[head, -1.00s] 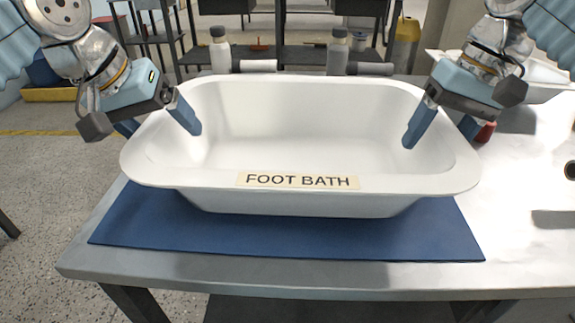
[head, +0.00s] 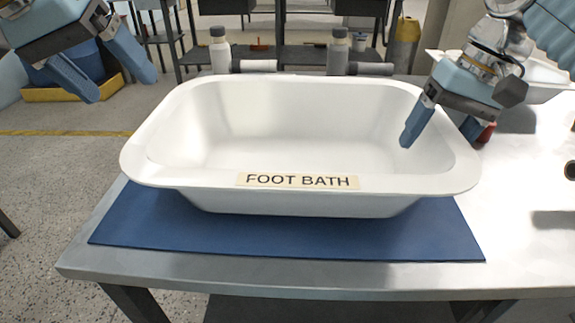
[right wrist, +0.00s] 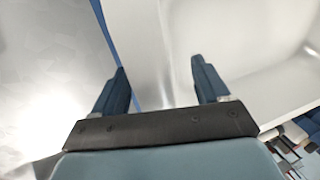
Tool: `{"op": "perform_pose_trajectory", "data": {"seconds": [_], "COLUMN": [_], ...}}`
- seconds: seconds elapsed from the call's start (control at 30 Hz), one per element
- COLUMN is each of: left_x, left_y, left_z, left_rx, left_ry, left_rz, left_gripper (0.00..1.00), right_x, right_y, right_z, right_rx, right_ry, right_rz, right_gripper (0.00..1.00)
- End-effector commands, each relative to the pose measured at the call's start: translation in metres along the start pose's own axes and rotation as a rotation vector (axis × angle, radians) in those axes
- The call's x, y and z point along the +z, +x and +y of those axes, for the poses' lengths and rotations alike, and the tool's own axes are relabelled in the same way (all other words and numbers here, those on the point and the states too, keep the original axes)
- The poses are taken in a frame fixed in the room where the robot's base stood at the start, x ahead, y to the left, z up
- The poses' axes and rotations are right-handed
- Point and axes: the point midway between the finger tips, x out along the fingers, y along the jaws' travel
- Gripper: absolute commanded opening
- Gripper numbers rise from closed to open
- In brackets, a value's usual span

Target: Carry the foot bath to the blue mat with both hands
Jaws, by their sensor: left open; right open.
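The white foot bath (head: 290,208) with its label strip rests on the blue mat (head: 270,240), which lies on the table. My left gripper (head: 120,75) is open and empty, up and to the left of the tub, apart from its rim. My right gripper (head: 437,128) is open at the tub's right rim, one finger over the inside and the other outside, partly hidden by the rim. In the right wrist view the two open fingers (right wrist: 160,85) straddle the tub's white wall (right wrist: 150,50).
A red object (head: 486,132) and a white basin (head: 535,75) are at the right. The grey table (head: 530,225) is fairly clear at front right.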

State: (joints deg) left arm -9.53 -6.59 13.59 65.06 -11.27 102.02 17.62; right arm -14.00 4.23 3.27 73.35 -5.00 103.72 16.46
Motion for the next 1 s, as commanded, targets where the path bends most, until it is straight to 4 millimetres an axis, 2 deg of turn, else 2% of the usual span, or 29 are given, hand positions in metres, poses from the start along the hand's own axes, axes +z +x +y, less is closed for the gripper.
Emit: {"op": "perform_pose_trajectory", "data": {"seconds": [0.07, 0.37, 0.5, 0.8, 1.0], "left_x": [0.0, 0.0, 0.0, 0.0, 0.0], "left_y": [0.0, 0.0, 0.0, 0.0, 0.0], "left_z": [0.0, 0.0, 0.0, 0.0, 0.0], "left_rx": [0.0, 0.0, 0.0, 0.0, 0.0], "left_ry": [0.0, 0.0, 0.0, 0.0, 0.0], "left_rz": [0.0, 0.0, 0.0, 0.0, 0.0], "left_gripper": [0.86, 0.86, 0.86, 0.86, 0.86], "right_x": [0.0, 0.0, -0.001, 0.0, 0.0], "right_y": [0.0, -0.001, -0.014, -0.031, -0.04], "right_z": [0.0, 0.0, 0.001, 0.072, 0.106], "right_rx": [0.0, 0.0, -0.001, 0.001, 0.002], "right_ry": [0.0, 0.0, 0.001, 0.008, 0.007], "right_rz": [0.0, 0.001, 0.002, 0.002, -0.001], "right_gripper": [0.86, 0.86, 0.86, 0.86, 0.86]}}
